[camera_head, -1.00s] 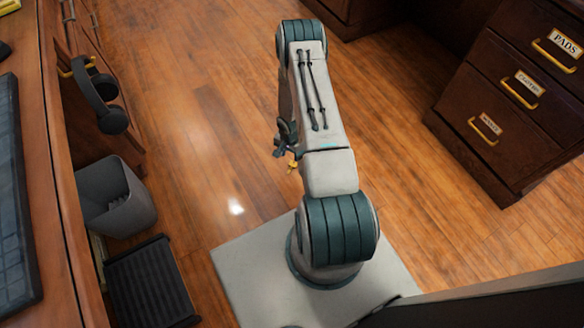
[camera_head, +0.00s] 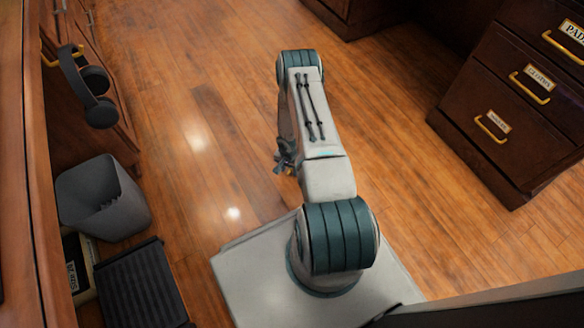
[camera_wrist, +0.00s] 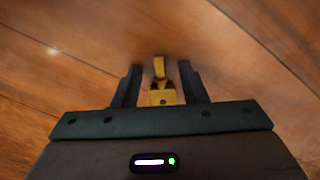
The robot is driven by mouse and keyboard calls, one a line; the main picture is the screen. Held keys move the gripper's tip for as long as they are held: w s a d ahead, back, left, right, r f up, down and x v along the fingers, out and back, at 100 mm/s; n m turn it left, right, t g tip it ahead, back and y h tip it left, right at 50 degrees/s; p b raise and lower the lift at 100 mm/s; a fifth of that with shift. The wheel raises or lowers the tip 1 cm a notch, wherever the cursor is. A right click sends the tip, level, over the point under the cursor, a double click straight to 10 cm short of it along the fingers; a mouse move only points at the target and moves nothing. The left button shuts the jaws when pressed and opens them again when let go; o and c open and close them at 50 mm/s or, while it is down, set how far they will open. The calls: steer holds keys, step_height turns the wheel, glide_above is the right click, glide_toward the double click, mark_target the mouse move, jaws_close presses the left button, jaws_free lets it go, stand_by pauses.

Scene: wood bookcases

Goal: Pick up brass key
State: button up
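The brass key (camera_wrist: 162,97) sits between the two dark fingers of my gripper (camera_wrist: 160,88) in the wrist view, with its narrower end pointing away from the palm. The fingers are close on both sides of it, and it appears gripped. The wooden floor lies behind it in that view. In the head view my gripper (camera_head: 285,160) hangs at the left of my folded arm, over the floor, with only a speck of yellow showing; the arm hides most of it.
A dark drawer cabinet (camera_head: 510,100) is at the right. Floor (camera_head: 200,100) ahead is clear.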

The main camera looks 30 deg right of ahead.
mark_target(290, 171)
jaws_close()
steer(key=shift+r, duration=0.1)
steer(key=shift+r+p, duration=0.35)
steer(key=shift+r, duration=0.15)
step_height(290, 171, up, 4)
steer(key=shift+d+f+p, duration=0.1)
steer(key=shift+p, duration=1)
steer(key=s+d+r+p, duration=0.2)
steer(key=d+r, duration=0.4)
steer(key=d, duration=0.5)
steer(key=shift+s+p, duration=0.25)
steer(key=shift+p, duration=0.4)
steer(key=shift+d, duration=0.1)
